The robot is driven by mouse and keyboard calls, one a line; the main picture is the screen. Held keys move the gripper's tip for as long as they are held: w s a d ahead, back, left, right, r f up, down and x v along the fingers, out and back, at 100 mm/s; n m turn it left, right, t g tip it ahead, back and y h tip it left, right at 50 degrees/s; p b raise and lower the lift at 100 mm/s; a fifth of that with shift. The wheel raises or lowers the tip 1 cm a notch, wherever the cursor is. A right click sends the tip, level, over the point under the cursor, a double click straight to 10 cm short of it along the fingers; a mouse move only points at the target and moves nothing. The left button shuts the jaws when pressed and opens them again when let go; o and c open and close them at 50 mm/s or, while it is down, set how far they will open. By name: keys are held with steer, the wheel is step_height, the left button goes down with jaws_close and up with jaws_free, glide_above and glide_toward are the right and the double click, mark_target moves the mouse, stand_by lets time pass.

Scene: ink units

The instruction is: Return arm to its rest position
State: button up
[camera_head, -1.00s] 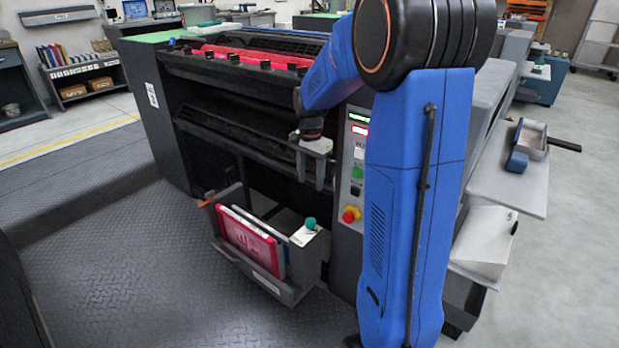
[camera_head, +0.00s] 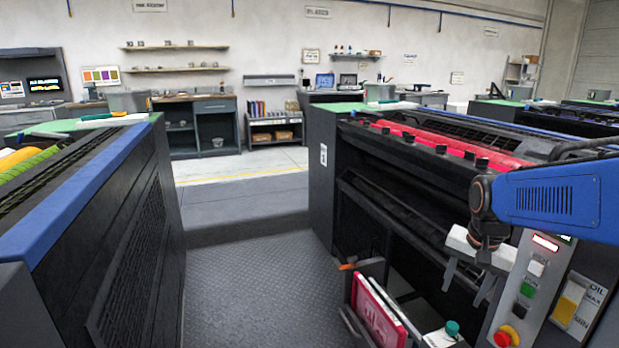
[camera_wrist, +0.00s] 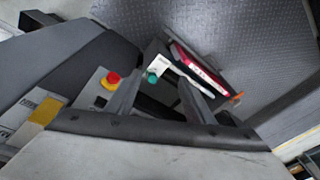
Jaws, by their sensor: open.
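My gripper (camera_head: 472,286) is open and empty, its two fingers pointing down in front of the press (camera_head: 395,190). It hangs left of the control panel (camera_head: 540,290) and above an open bin (camera_head: 350,312) holding a red item (camera_head: 377,316) and a white item with a teal knob (camera_head: 452,328). In the wrist view my gripper (camera_wrist: 158,88) shows its fingers spread, with the red item (camera_wrist: 195,62) and the teal knob (camera_wrist: 152,78) beyond them. My blue arm (camera_head: 560,200) reaches in from the right edge.
A second press (camera_head: 100,240) stands at the left. Between the presses a textured floor aisle (camera_head: 250,280) is clear. The panel carries a red stop button (camera_head: 507,336). Shelves and workbenches (camera_head: 200,110) line the back wall.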

steer(key=s+a+n+t, duration=0.1)
steer(key=s+a+n, duration=0.2)
steer(key=s, duration=0.5)
steer(key=s+a+n+t, duration=0.1)
steer(key=s+a+n, duration=0.2)
steer(key=s, duration=0.6)
steer(key=shift+s+a+n+t, duration=0.3)
steer(key=shift+n+t, duration=0.1)
steer(key=shift+n, duration=0.7)
